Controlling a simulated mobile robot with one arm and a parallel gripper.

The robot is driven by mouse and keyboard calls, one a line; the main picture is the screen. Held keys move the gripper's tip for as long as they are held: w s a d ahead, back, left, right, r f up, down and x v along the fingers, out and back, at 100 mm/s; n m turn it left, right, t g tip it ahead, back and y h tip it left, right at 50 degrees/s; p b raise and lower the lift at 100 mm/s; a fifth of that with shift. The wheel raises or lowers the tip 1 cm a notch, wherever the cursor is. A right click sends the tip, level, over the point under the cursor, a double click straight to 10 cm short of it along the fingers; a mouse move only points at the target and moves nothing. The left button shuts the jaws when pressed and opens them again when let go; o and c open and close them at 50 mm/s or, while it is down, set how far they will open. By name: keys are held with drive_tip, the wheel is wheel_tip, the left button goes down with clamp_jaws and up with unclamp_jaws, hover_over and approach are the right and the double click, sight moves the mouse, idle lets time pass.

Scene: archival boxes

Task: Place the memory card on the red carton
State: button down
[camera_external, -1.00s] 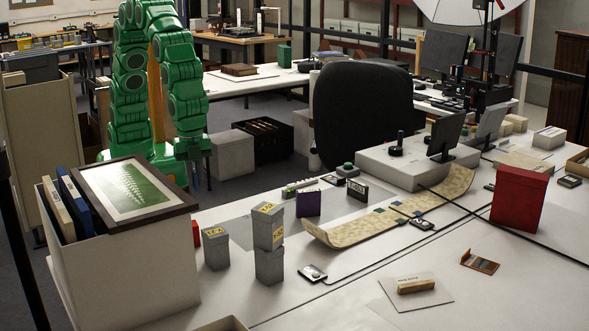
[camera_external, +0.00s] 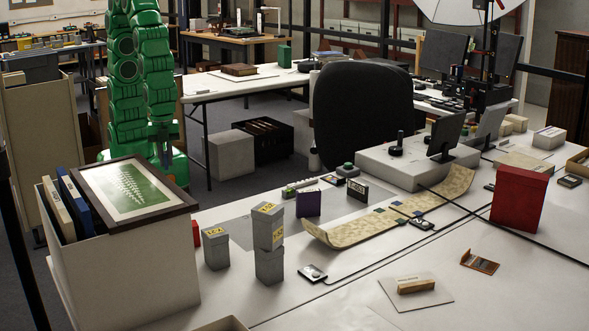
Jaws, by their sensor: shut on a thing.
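A tall red carton (camera_external: 519,198) stands upright on the right part of the white table, and its top is bare. A much smaller red object (camera_external: 196,235) shows at the left, partly hidden by the large box. My gripper (camera_external: 165,156) hangs pointing down behind the framed picture, off the table's far left side. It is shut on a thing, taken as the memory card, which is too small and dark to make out. The gripper is far from the tall red carton.
Stacked grey boxes (camera_external: 268,245) and another grey box (camera_external: 216,249) stand near the left of the table. A large box with a framed picture (camera_external: 135,190) rises in front of my arm. A curved wooden strip (camera_external: 350,232) and black cables cross the table. A black chair (camera_external: 362,115) stands behind.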

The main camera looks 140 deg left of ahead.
drive_tip(key=w+f, duration=0.2)
drive_tip(key=w, duration=0.1)
drive_tip(key=w+f, duration=0.3)
drive_tip(key=w, duration=0.1)
drive_tip(key=w+f, duration=0.3)
drive_tip(key=shift+w+d, duration=0.15)
drive_tip(key=shift+w, duration=0.1)
drive_tip(key=shift+w+f, duration=0.7)
drive_tip(key=shift+f, duration=0.15)
drive_tip(key=shift+w+f, duration=0.2)
drive_tip(key=shift+f, duration=1.55)
drive_tip(key=shift+f, duration=0.1)
drive_tip(key=c, duration=1.1)
unclamp_jaws()
